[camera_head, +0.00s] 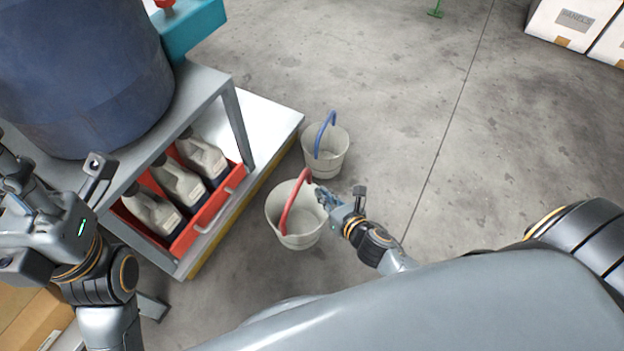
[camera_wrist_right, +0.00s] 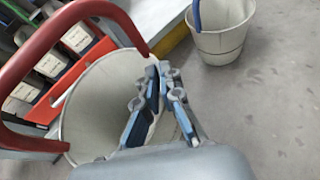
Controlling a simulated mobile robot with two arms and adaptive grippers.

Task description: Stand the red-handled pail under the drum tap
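The red-handled pail (camera_head: 291,232) is off-white and stands beside the low platform, with its red handle raised across the mouth. In the right wrist view this pail (camera_wrist_right: 88,110) fills the middle left, and its handle arcs at upper left. My right gripper (camera_head: 324,197) is at the pail's right rim; in the wrist view its fingertips (camera_wrist_right: 160,75) are close together, seemingly shut on the rim, whose pinched part is hidden. My left gripper (camera_head: 55,178) has its fingers spread, empty, before the drum stand.
A blue-handled pail (camera_head: 325,160) stands just behind. The metal stand (camera_head: 237,125) has a red crate (camera_head: 207,222) of several bottles beneath it, on a yellow-edged platform (camera_head: 270,115). A teal box (camera_head: 192,28) is beside the drum. White boxes (camera_head: 572,22) are far right. Open floor lies right.

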